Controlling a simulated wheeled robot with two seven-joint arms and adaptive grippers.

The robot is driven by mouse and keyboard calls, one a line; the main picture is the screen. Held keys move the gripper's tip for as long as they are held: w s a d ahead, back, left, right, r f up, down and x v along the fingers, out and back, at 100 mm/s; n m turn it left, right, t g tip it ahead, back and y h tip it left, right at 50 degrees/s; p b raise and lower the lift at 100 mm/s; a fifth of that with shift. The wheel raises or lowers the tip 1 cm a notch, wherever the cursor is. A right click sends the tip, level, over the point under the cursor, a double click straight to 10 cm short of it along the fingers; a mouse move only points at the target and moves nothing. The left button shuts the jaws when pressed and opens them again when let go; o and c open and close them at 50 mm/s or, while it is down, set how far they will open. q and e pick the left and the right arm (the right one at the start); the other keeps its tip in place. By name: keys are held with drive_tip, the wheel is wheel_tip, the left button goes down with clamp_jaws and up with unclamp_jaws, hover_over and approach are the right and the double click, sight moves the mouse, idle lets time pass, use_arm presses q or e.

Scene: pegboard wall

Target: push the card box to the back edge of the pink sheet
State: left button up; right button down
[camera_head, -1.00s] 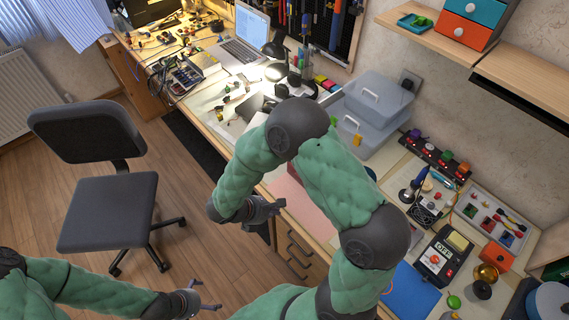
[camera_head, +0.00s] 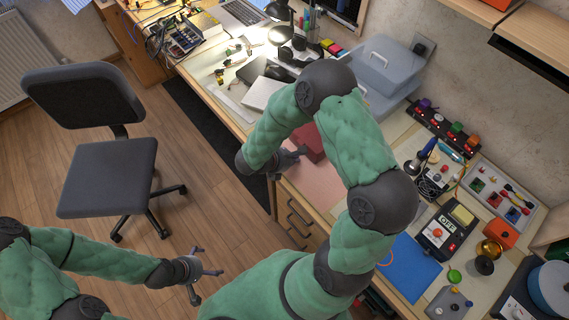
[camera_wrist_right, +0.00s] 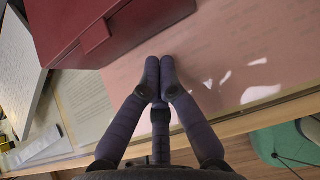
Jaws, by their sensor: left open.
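The card box, dark red with a small tab on its side, lies at the left part of the pink sheet in the right wrist view (camera_wrist_right: 120,22). In the head view the card box (camera_head: 309,141) is partly hidden by my right arm. The pink sheet (camera_head: 318,184) lies flat at the desk's front edge and also shows in the right wrist view (camera_wrist_right: 225,70). My right gripper (camera_wrist_right: 160,62) is shut and empty, low over the sheet, its fingertips close beside the box; contact cannot be told. My left gripper (camera_head: 212,262) is open and empty over the floor.
White papers (camera_wrist_right: 85,105) and a grey-white slab (camera_wrist_right: 18,60) lie left of the box. Clear storage boxes (camera_head: 385,70) stand behind, near the wall. A blue mat (camera_head: 410,268) and several devices are to the right. An office chair (camera_head: 105,175) stands left.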

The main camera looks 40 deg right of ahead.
sight(312, 140)
drive_tip(key=shift+d, duration=0.85)
drive_tip(key=shift+w, duration=0.1)
drive_tip(key=d, duration=0.3)
drive_tip(key=d+b, duration=0.1)
drive_tip(key=d, duration=0.3)
drive_tip(key=w+d+b, duration=0.1)
drive_tip(key=d, duration=0.3)
drive_tip(key=shift+d, duration=0.15)
